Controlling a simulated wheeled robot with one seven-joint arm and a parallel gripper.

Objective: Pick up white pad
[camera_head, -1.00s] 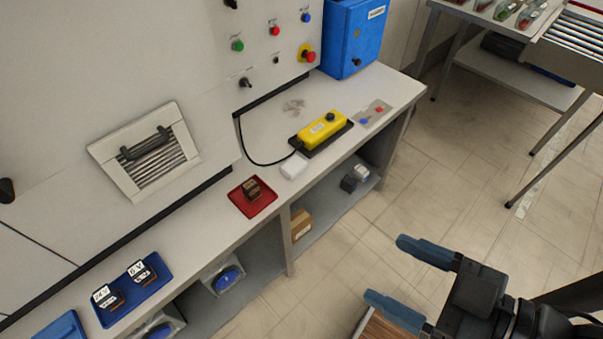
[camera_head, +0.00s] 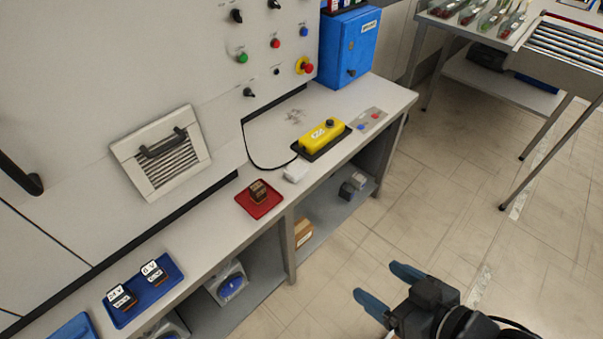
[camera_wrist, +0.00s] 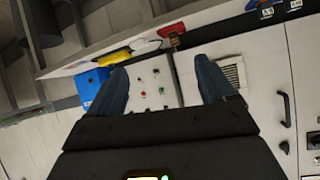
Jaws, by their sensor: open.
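A small white pad (camera_head: 296,171) lies on the workbench, between the red tray (camera_head: 260,199) and the yellow control box (camera_head: 324,135). My gripper (camera_head: 378,282) is open and empty over the floor in front of the bench. It is well apart from the pad, to its lower right in the head view. In the wrist view my two fingers stand spread (camera_wrist: 161,64), with the bench beyond them. I cannot make out the pad clearly in the wrist view.
The red tray holds a dark brown block (camera_head: 258,189). A blue tray (camera_head: 165,297) with labelled blocks is at the lower left. A blue cabinet (camera_head: 347,48) stands at the bench's back. A shelf (camera_head: 325,225) runs below.

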